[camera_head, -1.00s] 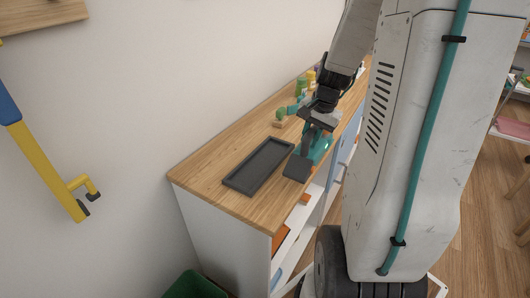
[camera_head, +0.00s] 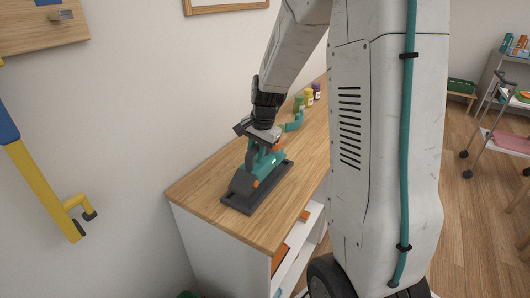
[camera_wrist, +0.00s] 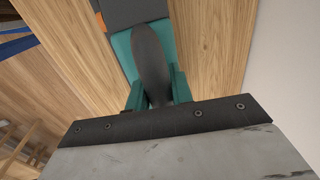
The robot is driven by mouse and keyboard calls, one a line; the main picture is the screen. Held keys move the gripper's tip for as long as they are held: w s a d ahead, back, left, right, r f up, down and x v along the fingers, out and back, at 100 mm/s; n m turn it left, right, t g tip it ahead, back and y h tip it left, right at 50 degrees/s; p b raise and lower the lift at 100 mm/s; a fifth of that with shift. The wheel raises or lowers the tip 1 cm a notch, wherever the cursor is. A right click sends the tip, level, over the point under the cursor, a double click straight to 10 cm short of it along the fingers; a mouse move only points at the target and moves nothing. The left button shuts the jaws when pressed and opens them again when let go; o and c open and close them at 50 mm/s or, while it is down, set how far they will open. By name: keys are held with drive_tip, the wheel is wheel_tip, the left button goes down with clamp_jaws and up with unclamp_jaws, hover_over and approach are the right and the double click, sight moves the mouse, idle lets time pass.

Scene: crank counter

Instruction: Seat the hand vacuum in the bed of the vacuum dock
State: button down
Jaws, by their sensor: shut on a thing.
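The hand vacuum has a teal body (camera_head: 264,160) and a dark grey nozzle (camera_head: 243,184) pointing toward the near left end of the counter. The vacuum dock, a long dark tray (camera_head: 279,182), lies on the wooden counter directly below it, and the two run about the same way. The vacuum hides most of the bed, so I cannot tell whether it touches the bed or hangs just above. My gripper (camera_head: 263,136) is shut on the vacuum from above. The wrist view shows the vacuum's dark handle (camera_wrist: 152,62) and teal body in front of my gripper.
A teal curved object (camera_head: 295,122) and several small jars (camera_head: 307,98) stand farther back on the counter (camera_head: 212,184). The wall runs close along the counter's left side. The counter's near left end is bare. Open shelves lie below the front edge.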

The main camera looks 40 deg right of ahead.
sight(263, 163)
drive_tip(key=shift+f, duration=1.65)
drive_tip(key=c, duration=1.2)
unclamp_jaws()
drive_tip(key=shift+f, duration=0.1)
drive_tip(key=shift+c, duration=0.2)
wheel_tip(263, 163, up, 12)
drive_tip(key=s+f, duration=0.1)
drive_tip(key=s, duration=0.1)
drive_tip(key=s+a+r+n, duration=0.6)
drive_tip(key=s+a+r, duration=0.1)
drive_tip(key=s+a, duration=0.3)
drive_tip(key=s+a+n, duration=0.2)
drive_tip(key=s+n, duration=0.2)
drive_tip(key=s, duration=0.3)
drive_tip(key=s+a+n, duration=0.3)
drive_tip(key=s+n, duration=0.1)
drive_tip(key=s, duration=0.4)
drive_tip(key=shift+s+a+r+g+h, duration=0.2)
drive_tip(key=shift+s+a+g+h, duration=0.05)
drive_tip(key=shift+g+h, duration=0.15)
